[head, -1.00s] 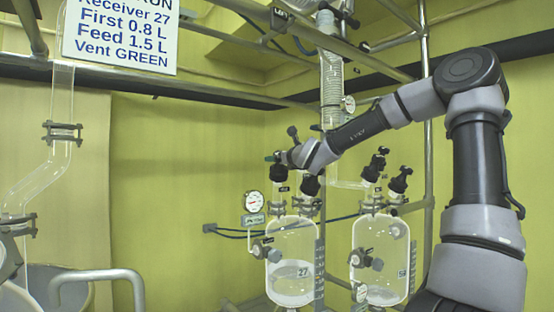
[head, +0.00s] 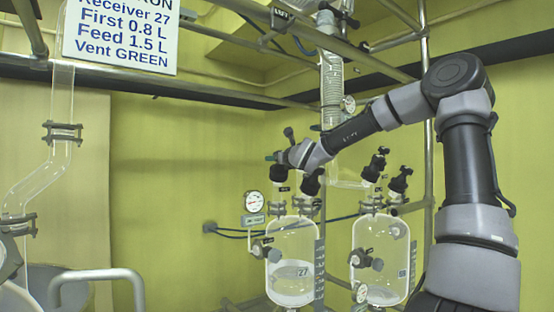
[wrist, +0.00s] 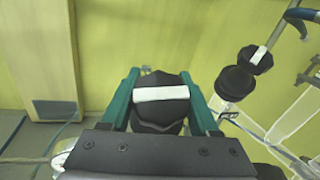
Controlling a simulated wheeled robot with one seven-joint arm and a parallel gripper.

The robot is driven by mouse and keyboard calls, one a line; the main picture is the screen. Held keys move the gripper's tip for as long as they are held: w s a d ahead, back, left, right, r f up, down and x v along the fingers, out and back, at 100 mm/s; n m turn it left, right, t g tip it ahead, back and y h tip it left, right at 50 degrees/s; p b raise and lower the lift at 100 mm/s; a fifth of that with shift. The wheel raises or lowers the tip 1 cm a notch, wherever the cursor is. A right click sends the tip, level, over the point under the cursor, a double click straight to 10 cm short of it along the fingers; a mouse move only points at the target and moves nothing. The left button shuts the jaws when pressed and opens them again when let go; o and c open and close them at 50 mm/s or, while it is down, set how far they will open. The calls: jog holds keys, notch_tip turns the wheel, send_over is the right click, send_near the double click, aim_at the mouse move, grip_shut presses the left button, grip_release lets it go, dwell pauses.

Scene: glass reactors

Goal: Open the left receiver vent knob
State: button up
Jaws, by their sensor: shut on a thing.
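The left receiver (head: 290,250) is a glass vessel marked 27, with clear liquid in its lower part. Two black knobs stand on its top; the left one is the vent knob (head: 282,172), partly covered by my gripper (head: 272,157). In the wrist view, my gripper (wrist: 163,100) has its teal fingers on both sides of a black knob (wrist: 160,112) with a white bar across its top. The fingers are shut on this knob. I cannot tell from the bar how far the knob is turned.
The receiver's right knob (head: 311,182) is close to my gripper. A second receiver (head: 380,260) with two black knobs stands to the right. A pressure gauge (head: 252,200) is at the left. A glass column (head: 332,85) and metal pipes stand behind and above.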

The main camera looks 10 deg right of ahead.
jog(key=shift+y, duration=0.3)
jog(key=n+g+y, duration=0.1)
jog(key=n+y, duration=0.1)
jog(key=shift+f+n, duration=0.1)
jog(key=shift+n, duration=0.2)
jog(key=n+g+y, duration=0.1)
jog(key=n, duration=0.1)
jog(key=n+g+y, duration=0.1)
jog(key=a+n+g+y, duration=0.1)
jog(key=n+g+y, duration=0.1)
jog(key=shift+s+f+n, duration=0.1)
jog(key=shift+s+n, duration=0.2)
jog(key=n+g, duration=0.2)
jog(key=n+g+y, duration=0.1)
jog(key=n+g, duration=0.1)
jog(key=s+n+g+y, duration=0.1)
jog(key=n+g, duration=0.1)
jog(key=shift+a+f, duration=0.25)
jog(key=shift+a, duration=0.1)
jog(key=shift+s+d+f+n+g+h, duration=0.1)
jog(key=shift+s+f+n+g+h, duration=0.2)
jog(key=shift+n+g+h, duration=0.95)
jog(key=shift+s+d+f+n+g+h, duration=0.15)
jog(key=shift+s+n+g+h, duration=0.2)
jog(key=shift+n+g, duration=1.75)
jog(key=shift+s+f+n+g+h, duration=0.3)
jog(key=shift+n+g+h, duration=0.4)
jog(key=shift+n+g, duration=1)
jog(key=shift+s+n, duration=0.1)
jog(key=shift+n, duration=0.15)
